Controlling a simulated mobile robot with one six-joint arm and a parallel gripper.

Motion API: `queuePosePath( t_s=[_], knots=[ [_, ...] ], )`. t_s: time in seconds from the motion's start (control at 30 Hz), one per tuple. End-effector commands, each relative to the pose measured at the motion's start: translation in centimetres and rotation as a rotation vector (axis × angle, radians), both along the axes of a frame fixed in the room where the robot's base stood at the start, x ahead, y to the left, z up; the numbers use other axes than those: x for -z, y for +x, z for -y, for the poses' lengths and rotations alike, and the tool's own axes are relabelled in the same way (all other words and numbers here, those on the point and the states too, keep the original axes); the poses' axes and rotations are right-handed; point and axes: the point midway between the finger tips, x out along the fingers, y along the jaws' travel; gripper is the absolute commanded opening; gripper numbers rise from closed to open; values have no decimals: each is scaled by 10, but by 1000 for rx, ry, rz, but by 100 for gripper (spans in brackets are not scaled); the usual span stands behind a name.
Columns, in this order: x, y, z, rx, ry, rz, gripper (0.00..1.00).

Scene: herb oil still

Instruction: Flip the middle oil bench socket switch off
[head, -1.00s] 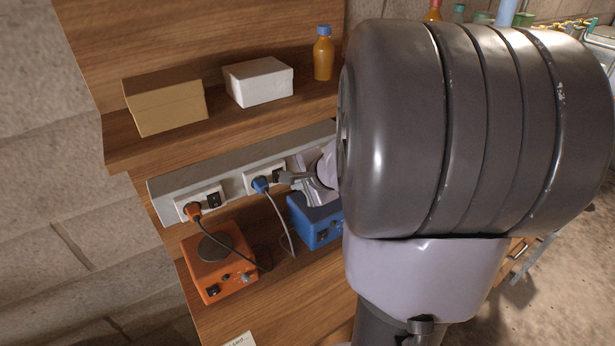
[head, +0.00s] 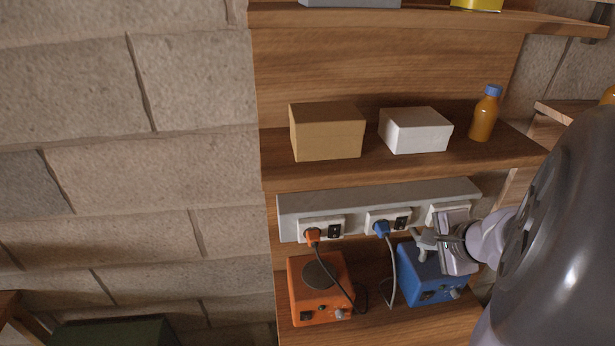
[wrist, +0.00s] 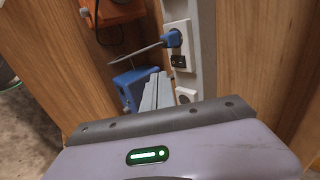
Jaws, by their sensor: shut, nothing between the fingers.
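The grey socket strip (head: 370,202) runs along the back of the bench under the shelf. Its middle socket (head: 376,225) holds a blue plug (head: 381,229), with a dark switch (head: 401,222) at its right. The plug (wrist: 173,38) and switch (wrist: 179,62) also show in the wrist view. I cannot tell which way the switch is set. My gripper (head: 422,239) is shut and empty, just below and right of the middle switch, seemingly apart from it. In the wrist view its fingers (wrist: 155,90) point towards the strip. The right socket (head: 448,209) is partly hidden by my gripper.
The left socket (head: 305,224) holds an orange plug (head: 313,236). An orange hotplate box (head: 318,300) and a blue box (head: 425,280) stand below, with loose cables. The shelf above (head: 370,170) carries a tan box (head: 327,131), a white box (head: 415,130) and a bottle (head: 485,115).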

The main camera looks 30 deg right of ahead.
Motion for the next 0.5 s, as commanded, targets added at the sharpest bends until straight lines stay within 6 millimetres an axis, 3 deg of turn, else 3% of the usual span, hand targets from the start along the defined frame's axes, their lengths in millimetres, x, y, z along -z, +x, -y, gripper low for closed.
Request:
queuePosePath(
  t_s=[0.27, 0.5],
  knots=[
    [2, 2, 0, -1, 0, 0, 0],
    [36, 29, 8, -4, 2, -1, 0]
  ],
)
